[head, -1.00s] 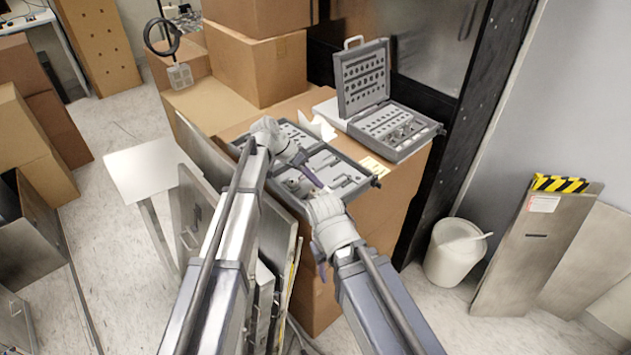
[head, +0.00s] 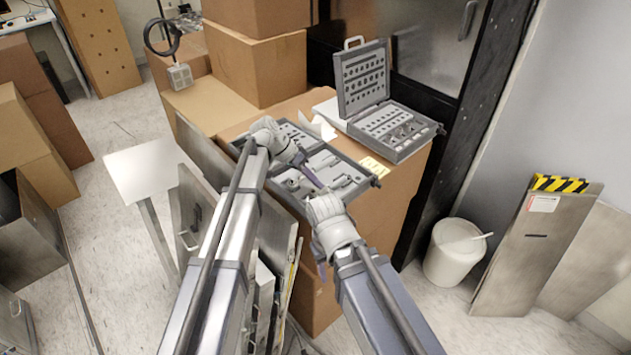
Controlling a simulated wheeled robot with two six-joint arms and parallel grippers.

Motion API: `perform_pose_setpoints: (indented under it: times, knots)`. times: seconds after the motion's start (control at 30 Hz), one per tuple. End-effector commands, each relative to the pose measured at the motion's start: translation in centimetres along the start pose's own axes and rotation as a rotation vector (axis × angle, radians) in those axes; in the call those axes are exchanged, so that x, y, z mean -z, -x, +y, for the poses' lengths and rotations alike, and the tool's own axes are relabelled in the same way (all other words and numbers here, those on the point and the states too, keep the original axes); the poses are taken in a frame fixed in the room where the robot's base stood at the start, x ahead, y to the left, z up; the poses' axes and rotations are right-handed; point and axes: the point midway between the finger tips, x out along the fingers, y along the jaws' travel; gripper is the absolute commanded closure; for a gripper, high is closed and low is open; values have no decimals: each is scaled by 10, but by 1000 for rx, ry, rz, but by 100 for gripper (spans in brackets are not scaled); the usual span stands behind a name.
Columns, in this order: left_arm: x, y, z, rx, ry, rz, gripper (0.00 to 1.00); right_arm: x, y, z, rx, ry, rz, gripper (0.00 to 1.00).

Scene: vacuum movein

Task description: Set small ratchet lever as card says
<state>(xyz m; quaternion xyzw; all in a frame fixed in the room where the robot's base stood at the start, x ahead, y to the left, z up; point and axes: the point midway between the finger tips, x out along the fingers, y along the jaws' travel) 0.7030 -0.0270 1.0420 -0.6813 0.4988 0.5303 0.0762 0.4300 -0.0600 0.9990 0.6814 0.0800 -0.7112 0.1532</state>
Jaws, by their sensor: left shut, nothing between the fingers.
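An open grey tool case (head: 376,181) with metal tools in its foam lies on the cardboard boxes in the middle. My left gripper (head: 319,186) reaches over this case with its purple fingers together and empty, low over the tools. Which tool is the small ratchet is too small to tell, and its lever cannot be made out. A pale yellow card (head: 373,167) lies at the case's right rim; its writing is unreadable. My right gripper (head: 322,272) is by the front edge of the case, largely hidden by its own wrist, and its fingers are unclear.
A second open case (head: 410,150) with sockets stands behind on the right. Tall boxes (head: 258,65) rise behind the left side. Metal panels (head: 190,215) lean at the left front. A white bucket (head: 455,255) stands on the floor at the right.

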Motion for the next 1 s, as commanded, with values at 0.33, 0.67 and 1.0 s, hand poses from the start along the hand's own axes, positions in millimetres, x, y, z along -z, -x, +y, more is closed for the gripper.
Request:
perform_pose_setpoints:
  times: [0.33, 0.67, 1.0]
  knots:
    - [-13, 4, 5, 0, 1, 0, 100, 0, 0, 0, 0, 0, 0, 50]
    - [-14, 5, 5, 0, 0, 0, 100, 0, 0, 0, 0, 0, 0, 50]
    - [-12, 23, 6, 0, 1, 0, 100, -1, 16, 2, 0, 0, 0, 50]
